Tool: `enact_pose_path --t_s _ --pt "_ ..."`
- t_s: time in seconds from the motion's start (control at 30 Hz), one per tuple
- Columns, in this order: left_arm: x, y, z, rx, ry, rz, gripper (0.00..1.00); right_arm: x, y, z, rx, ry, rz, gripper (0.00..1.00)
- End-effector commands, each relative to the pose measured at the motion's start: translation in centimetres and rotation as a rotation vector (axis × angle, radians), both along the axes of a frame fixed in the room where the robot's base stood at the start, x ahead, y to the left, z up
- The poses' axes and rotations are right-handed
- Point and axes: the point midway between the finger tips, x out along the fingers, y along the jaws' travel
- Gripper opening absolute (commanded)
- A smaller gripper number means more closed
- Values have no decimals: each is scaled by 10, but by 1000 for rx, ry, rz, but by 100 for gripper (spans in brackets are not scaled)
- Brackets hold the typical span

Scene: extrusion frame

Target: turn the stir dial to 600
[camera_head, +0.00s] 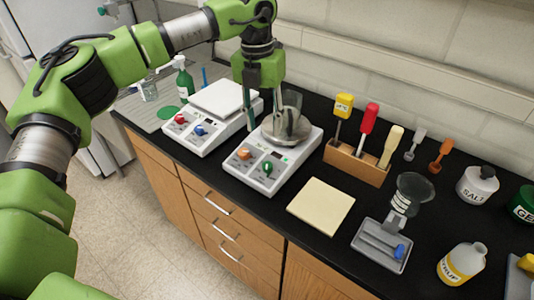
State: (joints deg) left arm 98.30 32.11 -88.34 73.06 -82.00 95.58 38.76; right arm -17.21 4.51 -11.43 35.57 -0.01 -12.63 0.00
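A white device (284,172) with a round metal plate and a glass beaker (292,101) on top stands on the black counter. Its sloped front has an orange dial (244,154), a green dial (267,168) and a small display. Which dial is for stirring, and their markings, are too small to read. My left gripper (263,112) points down above the back left of this device, in front of part of the beaker. Its fingers are apart, with nothing seen held, and it is clear of both dials. My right gripper is not in view.
A second white device (222,97) with a square top, a red dial and a blue dial stands to the left. A wooden holder (355,163) with colored-handle tools, a cream pad (321,205), a grey tray (382,247) and bottles occupy the right.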

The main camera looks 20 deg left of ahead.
Motion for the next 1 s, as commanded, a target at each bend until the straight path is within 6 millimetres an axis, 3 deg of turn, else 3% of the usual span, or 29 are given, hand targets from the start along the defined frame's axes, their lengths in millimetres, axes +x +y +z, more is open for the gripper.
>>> enact_pose_path --t_s 0.17,0.7,1.0 --pt "0 0 -17 6 -1 -6 37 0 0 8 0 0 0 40" --pt "-1 -7 -120 4 2 -3 37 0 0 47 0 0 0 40" --pt "0 -8 -138 3 -1 -2 37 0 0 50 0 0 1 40"
